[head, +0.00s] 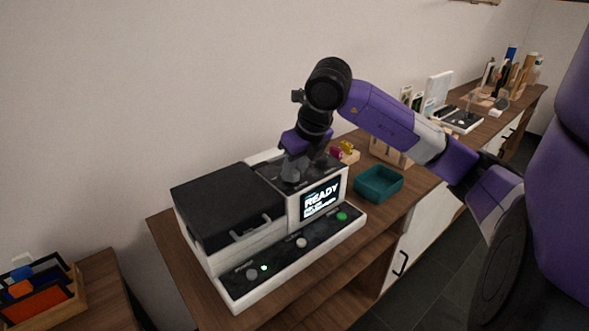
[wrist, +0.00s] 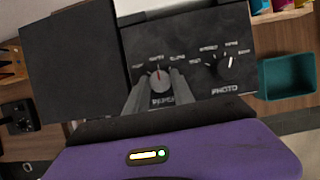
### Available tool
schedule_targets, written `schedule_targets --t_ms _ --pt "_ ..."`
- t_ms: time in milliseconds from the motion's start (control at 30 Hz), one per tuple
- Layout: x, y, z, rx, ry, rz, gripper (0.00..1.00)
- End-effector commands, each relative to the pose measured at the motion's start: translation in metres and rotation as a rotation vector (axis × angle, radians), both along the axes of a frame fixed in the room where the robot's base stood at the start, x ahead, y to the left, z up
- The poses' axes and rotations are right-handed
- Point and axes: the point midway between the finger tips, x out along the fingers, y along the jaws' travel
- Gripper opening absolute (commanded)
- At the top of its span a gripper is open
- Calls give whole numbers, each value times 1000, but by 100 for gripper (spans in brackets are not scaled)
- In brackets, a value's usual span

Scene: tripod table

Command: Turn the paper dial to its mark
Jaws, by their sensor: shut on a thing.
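The paper dial (wrist: 159,82) is a round knob with a red pointer line, on the dark top panel of the printer (head: 273,242). In the wrist view its pointer is near the middle label above it, and "PAPER" is printed below, partly covered by my fingers. My gripper (wrist: 158,92) is shut on the paper dial, one finger on each side. In the head view my gripper (head: 293,172) reaches down onto the panel and hides the dial. The photo dial (wrist: 225,66), with a white pointer, is to the right of the paper dial and apart from my fingers.
The printer's screen (head: 320,198) reads "READY", with several buttons along the front panel. A dark lid (head: 225,203) is left of the dials. A teal tray (head: 379,184) stands right of the printer. A wooden organizer (head: 55,310) is at lower left.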

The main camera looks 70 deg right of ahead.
Motion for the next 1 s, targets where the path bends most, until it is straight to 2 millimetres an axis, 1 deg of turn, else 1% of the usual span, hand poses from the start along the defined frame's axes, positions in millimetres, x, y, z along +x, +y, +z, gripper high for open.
schedule_targets --t_ms 167,400,700,1000 --pt "0 -1 -4 -3 -2 69 0" --pt "-1 -3 -6 -5 -2 246 0" --pt "-1 -4 -3 -3 -2 498 0" --pt "0 -4 0 -2 -2 682 0"
